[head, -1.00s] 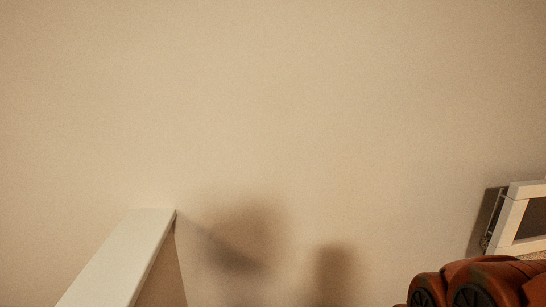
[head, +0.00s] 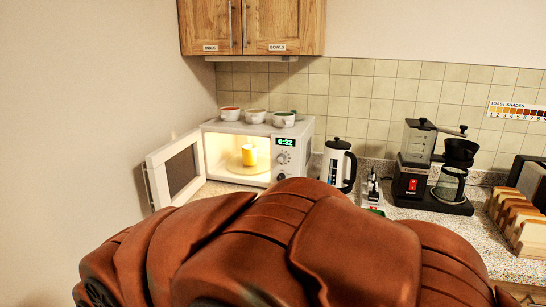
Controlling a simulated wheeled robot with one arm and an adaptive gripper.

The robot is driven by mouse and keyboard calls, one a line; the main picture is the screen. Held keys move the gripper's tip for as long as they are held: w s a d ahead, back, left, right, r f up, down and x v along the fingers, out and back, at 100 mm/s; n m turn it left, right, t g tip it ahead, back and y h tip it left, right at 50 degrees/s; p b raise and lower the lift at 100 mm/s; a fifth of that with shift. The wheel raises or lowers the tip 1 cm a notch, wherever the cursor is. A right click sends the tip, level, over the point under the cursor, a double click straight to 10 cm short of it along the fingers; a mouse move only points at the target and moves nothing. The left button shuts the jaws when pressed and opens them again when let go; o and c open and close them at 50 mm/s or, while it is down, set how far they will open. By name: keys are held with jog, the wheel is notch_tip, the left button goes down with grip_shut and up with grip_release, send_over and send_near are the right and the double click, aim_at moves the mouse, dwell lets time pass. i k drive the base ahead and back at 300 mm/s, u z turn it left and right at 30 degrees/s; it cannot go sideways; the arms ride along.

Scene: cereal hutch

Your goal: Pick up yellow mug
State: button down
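The yellow mug (head: 249,155) stands upright inside the lit microwave (head: 209,153), on its round plate. The microwave door (head: 174,172) stands open to the left, and its display reads 0:32. My reddish-brown arm fills the lower part of the head view. My gripper is not visible, so its distance from the mug and its state cannot be seen.
Several cups (head: 283,119) stand on top of the microwave, under a wooden cabinet (head: 252,26). To its right are a white kettle-like pot (head: 335,165), a black coffee machine (head: 411,178) and a toast rack (head: 516,221). My arm hides much of the counter (head: 476,233).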

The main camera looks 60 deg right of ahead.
aim_at(248, 154)
jog(key=z, duration=1.9)
jog(key=i, duration=1.05)
jog(key=u, duration=0.95)
jog(key=i, duration=0.3)
jog(key=u, duration=0.4)
